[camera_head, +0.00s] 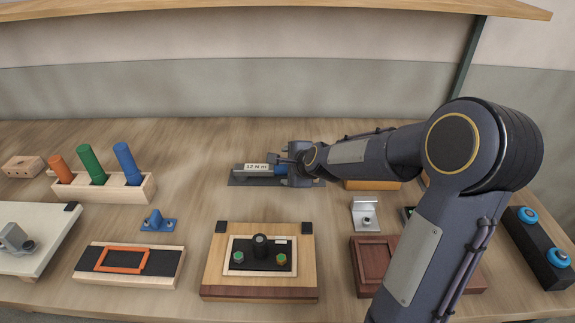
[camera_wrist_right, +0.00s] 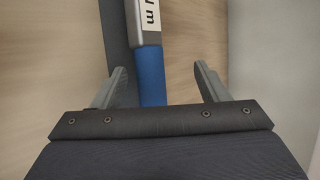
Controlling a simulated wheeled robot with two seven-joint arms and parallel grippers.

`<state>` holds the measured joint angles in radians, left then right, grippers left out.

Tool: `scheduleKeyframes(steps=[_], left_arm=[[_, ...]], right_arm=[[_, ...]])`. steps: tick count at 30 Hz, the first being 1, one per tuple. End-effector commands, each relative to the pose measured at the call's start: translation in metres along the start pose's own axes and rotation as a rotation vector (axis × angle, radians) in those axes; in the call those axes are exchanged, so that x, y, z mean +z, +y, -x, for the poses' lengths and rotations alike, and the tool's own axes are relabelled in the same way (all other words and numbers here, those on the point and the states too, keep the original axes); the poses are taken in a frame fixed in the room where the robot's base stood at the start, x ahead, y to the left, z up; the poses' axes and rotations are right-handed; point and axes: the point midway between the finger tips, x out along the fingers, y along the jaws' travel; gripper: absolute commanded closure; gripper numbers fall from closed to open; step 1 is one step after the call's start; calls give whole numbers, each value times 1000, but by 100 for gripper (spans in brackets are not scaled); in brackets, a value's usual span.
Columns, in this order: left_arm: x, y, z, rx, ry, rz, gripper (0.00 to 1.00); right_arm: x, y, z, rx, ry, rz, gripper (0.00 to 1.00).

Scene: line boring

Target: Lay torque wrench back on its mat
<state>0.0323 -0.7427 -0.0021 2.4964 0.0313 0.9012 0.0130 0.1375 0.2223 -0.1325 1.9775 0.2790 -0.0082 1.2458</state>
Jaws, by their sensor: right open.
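The torque wrench (camera_head: 258,170) lies on its dark mat (camera_head: 238,180) at the back middle of the bench, with a label reading 12 N m. The wrist view shows its blue handle (camera_wrist_right: 151,75) and grey body, with the dark mat (camera_wrist_right: 113,28) beside and under it. My right gripper (camera_head: 291,165) is at the handle end of the wrench. Its two fingers (camera_wrist_right: 161,84) are open, one on each side of the blue handle, with clear gaps. Part of the wrench and mat is hidden behind the gripper. My left gripper is not in view.
A block with orange, green and blue cylinders (camera_head: 105,188) stands at left. A wooden fixture (camera_head: 260,288) is at front middle, an orange-framed tray (camera_head: 125,280) left of it. A metal bracket (camera_head: 365,214) and brown box (camera_head: 368,268) are near my right arm. A shelf (camera_head: 250,4) overhangs the back.

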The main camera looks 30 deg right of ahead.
Motion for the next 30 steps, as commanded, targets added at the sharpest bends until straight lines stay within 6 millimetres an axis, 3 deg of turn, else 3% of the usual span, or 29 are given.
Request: scheduleKeyframes(steps=[1, 5, 11, 30], left_arm=[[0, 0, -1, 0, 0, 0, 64], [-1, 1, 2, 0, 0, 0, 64], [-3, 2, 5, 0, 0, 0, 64], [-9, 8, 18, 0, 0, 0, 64]], right_arm=[[-2, 16, -2, 41, 0, -2, 14], [-2, 15, 3, 40, 1, -3, 14], [-2, 14, 13, 40, 2, -4, 0], [-1, 9, 47, 29, -1, -1, 0]])
